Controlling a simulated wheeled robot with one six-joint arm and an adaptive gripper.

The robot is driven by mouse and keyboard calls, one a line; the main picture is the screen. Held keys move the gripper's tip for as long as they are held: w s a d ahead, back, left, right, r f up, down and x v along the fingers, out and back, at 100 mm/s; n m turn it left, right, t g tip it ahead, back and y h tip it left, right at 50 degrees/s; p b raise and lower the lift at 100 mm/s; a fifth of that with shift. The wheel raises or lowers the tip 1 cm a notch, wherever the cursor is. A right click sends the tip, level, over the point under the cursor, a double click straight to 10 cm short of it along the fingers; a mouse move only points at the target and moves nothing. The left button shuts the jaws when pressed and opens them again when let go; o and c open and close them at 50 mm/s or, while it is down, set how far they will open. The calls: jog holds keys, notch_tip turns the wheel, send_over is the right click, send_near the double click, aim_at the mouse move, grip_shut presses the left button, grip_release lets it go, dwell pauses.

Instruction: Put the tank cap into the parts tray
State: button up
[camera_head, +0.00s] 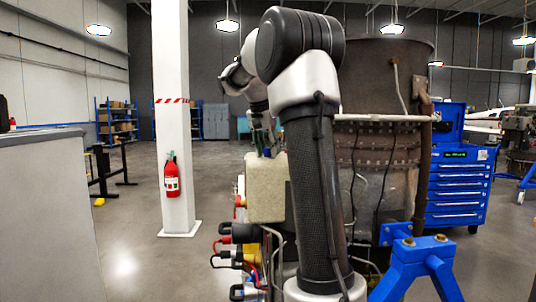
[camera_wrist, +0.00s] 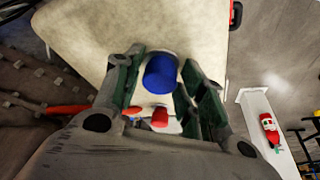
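The blue tank cap (camera_wrist: 161,73) is between the two fingers of my gripper (camera_wrist: 160,80) in the wrist view. The gap between the fingers is hardly wider than the cap. I cannot tell whether both pads touch it. Behind the cap is the pale top of the tank (camera_wrist: 90,25). In the head view my gripper (camera_head: 263,141) points down at the top of the beige tank (camera_head: 266,188). The cap is a small blue spot (camera_head: 267,152) there, partly hidden by the fingers. I cannot make out the parts tray in either view.
A large metal turbine casing (camera_head: 375,160) stands behind my arm. A blue stand (camera_head: 420,265) is at the front right. A blue tool cabinet (camera_head: 457,190) is at the right. Hoses and fittings (camera_head: 240,255) stick out below the tank. A white pillar (camera_head: 172,120) stands left; open floor surrounds it.

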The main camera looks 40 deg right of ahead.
grip_shut()
jog(key=shift+r, duration=0.7)
jog(key=shift+r, duration=0.8)
